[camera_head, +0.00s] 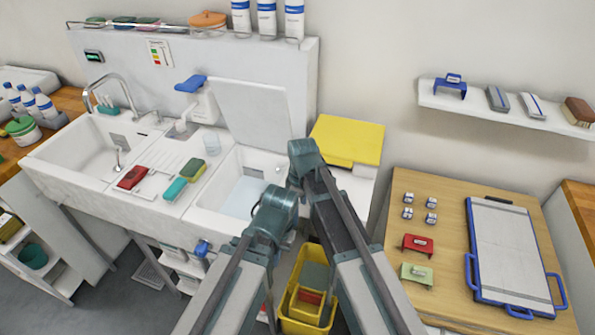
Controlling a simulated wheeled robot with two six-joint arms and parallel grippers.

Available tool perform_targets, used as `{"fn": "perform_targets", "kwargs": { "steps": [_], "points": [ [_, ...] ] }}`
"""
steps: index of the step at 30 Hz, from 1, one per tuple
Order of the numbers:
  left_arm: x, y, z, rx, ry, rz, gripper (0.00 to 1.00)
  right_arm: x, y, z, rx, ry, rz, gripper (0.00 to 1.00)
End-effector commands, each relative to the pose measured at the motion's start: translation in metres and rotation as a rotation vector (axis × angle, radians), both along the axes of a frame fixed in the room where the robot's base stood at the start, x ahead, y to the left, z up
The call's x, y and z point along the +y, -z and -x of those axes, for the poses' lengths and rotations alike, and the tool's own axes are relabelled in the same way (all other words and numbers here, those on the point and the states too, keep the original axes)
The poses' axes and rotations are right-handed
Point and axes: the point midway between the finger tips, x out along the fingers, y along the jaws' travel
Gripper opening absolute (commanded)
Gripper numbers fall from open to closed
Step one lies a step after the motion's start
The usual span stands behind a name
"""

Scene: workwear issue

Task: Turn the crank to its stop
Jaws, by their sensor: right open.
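I cannot make out for certain which part is the crank. A blue lever (191,83) sits on top of a white wall-side unit (203,107) behind the sink. A small blue fitting (201,248) shows below the sink front. My right arm reaches up the middle, and its far end with the right gripper (301,160) is over the right basin's edge. It is open, its fingers hardly showing, and I see nothing held. My left arm ends beside it, lower and to the left. The left gripper's jaws do not show.
The white sink (100,190) has two basins; a red item (133,178) and sponges lie between them. A yellow box (347,140) stands right of the basin, a yellow bin (306,322) below. A wooden table (450,208) bears a blue-framed board (507,250) at right.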

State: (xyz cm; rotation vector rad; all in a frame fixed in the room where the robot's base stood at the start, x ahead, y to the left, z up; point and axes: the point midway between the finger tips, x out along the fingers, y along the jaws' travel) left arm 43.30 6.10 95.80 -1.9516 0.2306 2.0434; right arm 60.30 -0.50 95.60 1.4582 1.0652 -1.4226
Motion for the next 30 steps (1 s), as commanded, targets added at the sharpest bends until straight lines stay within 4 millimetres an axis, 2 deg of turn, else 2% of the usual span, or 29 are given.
{"fn": "perform_targets", "kwargs": {
  "steps": [1, 24, 30],
  "points": [
    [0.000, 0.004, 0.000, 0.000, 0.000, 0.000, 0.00, 0.005, 0.004, -0.004, 0.008, -0.002, 0.031, 0.95],
    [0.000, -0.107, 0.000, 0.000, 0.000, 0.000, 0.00, 0.002, -0.107, -0.002, 0.008, 0.001, 0.029, 0.95],
    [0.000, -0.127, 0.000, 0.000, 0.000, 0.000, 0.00, 0.002, -0.127, -0.002, 0.008, 0.001, 0.028, 0.95]
  ]
}}
